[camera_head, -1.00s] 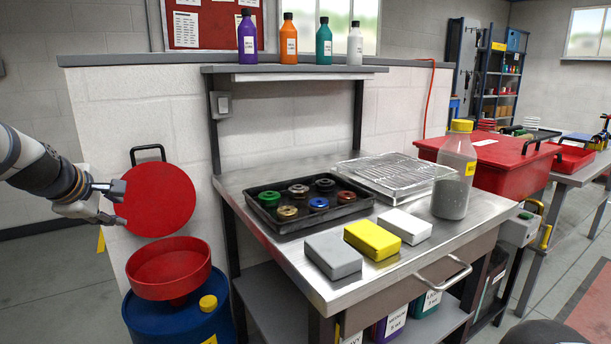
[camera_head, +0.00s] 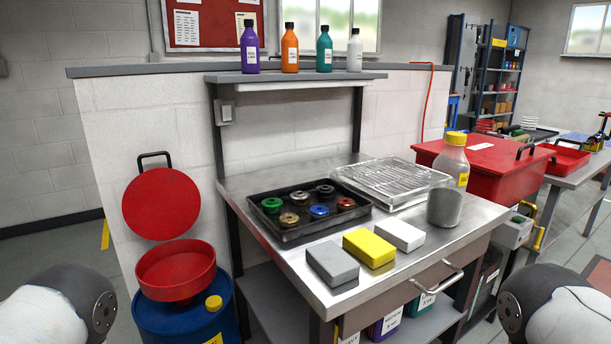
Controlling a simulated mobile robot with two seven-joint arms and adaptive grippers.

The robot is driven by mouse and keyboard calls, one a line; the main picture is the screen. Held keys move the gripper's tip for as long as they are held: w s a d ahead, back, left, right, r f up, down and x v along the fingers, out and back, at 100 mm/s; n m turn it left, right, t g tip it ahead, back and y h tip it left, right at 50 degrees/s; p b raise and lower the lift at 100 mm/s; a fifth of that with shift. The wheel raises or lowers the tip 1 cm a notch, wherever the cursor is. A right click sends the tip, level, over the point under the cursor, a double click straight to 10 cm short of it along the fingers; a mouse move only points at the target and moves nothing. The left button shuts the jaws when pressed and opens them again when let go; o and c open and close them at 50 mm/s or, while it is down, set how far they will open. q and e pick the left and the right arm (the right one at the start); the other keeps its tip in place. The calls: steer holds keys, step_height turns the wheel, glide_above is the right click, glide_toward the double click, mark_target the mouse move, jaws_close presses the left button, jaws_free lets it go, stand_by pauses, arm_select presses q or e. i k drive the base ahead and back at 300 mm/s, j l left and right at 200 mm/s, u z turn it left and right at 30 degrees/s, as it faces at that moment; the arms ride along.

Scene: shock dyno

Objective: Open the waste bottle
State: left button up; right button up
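The bottle with a yellow cap (camera_head: 456,137) and grey contents stands upright on the right side of the steel workbench (camera_head: 300,262); I take it to be the waste bottle (camera_head: 446,205). Its cap is on. A yellow label shows on its right side. Neither gripper is in view. Only rounded parts of my arms show at the lower left and lower right corners, well apart from the bottle.
A black tray (camera_head: 287,233) of coloured round parts, a wire rack (camera_head: 385,178) and grey, yellow and white blocks (camera_head: 369,247) share the bench. A red box (camera_head: 485,165) stands behind the bottle. A blue drum (camera_head: 180,325) with a red funnel (camera_head: 176,272) is at left.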

mark_target(451, 169)
steer(key=j, duration=0.5)
steer(key=i+j, duration=0.15)
steer(key=j, duration=0.9)
steer(key=i+j, duration=0.15)
steer(key=j, duration=0.4)
steer(key=z, duration=1.65)
steer(key=i+l, duration=0.15)
steer(key=l, duration=0.15)
steer(key=i+l+u, duration=0.15)
steer(key=l, duration=0.15)
steer(key=i+l, duration=0.1)
steer(key=l, duration=0.2)
steer(key=i+l+u, duration=0.15)
steer(key=l, duration=0.15)
